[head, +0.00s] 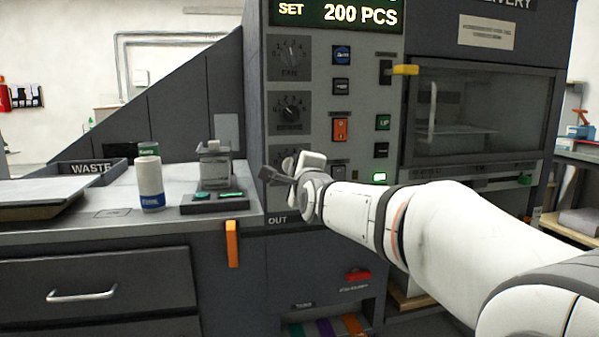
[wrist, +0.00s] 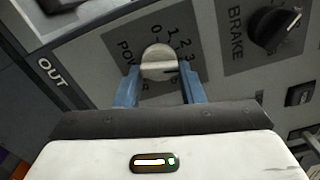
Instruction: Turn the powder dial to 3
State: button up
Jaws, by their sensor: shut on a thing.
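The powder dial's pale round knob (wrist: 158,60) sits on a dark square plate in the wrist view, with the digits 0, 1, 2 and 3 readable above and right of it. My gripper (wrist: 160,76) has its two blue fingers on either side of the knob and is shut on it. A dark mark shows at the knob's lower right, but I cannot tell clearly which digit the knob points to. In the head view my gripper (head: 291,174) is at the lower dial of the machine's panel and hides most of it.
The brake dial (wrist: 275,28), a black knob, is right of the powder dial in the wrist view. In the head view, two more dials, several buttons and an orange switch (head: 340,129) are close by. A counter with a white and blue canister (head: 150,183) stands left.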

jog(key=shift+r, duration=0.1)
jog(key=o, duration=1)
jog(key=v, duration=0.7)
jog(key=shift+s+d+p, duration=0.2)
jog(key=shift+s+p, duration=0.15)
jog(key=shift+p, duration=0.05)
